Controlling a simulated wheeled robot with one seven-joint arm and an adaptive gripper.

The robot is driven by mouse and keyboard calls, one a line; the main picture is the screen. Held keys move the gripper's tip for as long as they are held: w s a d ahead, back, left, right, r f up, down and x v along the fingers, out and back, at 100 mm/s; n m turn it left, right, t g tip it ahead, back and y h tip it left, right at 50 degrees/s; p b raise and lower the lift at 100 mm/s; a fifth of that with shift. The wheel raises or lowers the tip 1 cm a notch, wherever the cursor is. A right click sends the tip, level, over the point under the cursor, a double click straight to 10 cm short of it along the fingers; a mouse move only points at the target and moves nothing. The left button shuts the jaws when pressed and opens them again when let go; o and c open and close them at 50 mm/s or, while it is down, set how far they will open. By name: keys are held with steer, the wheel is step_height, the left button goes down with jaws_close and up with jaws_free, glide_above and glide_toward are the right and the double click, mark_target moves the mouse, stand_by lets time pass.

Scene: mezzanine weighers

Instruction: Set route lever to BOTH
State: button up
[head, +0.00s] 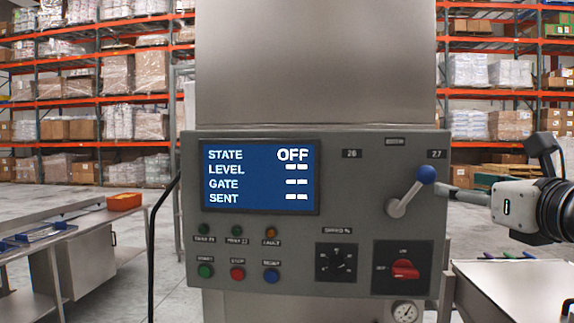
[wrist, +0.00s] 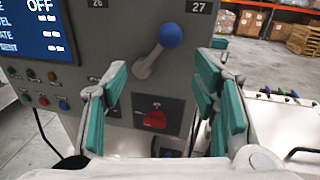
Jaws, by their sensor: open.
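The route lever (head: 408,196) is a grey arm with a blue ball knob on the upper right of the grey control panel (head: 300,225). It tilts up and to the right, toward the plate marked 27 (head: 436,154). A plate marked 26 (head: 351,154) is to its left, and a small plate (head: 395,141), too small to read, is above between them. My gripper (head: 449,191) is at the right, near the knob. In the wrist view my gripper (wrist: 165,72) has its green-padded fingers spread wide, empty, with the lever (wrist: 158,52) seen between them, apparently beyond the tips.
Below the lever is a red rotary switch (head: 404,269), with a black dial (head: 336,262) to its left. The screen (head: 261,177) reads STATE OFF. Push buttons and lamps sit under it. A steel table (head: 515,285) stands at the right.

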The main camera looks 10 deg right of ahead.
mark_target(432, 176)
steer(key=shift+m+h, duration=0.3)
steer(key=shift+m, duration=0.3)
steer(key=w+d, duration=0.1)
steer(key=w, duration=0.3)
steer(key=w+d, duration=0.1)
steer(key=w, duration=0.8)
steer(key=shift+w+d+r, duration=0.25)
steer(key=shift+w+d, duration=0.1)
steer(key=shift+d, duration=0.05)
steer(key=shift+b, duration=0.3)
jaws_close()
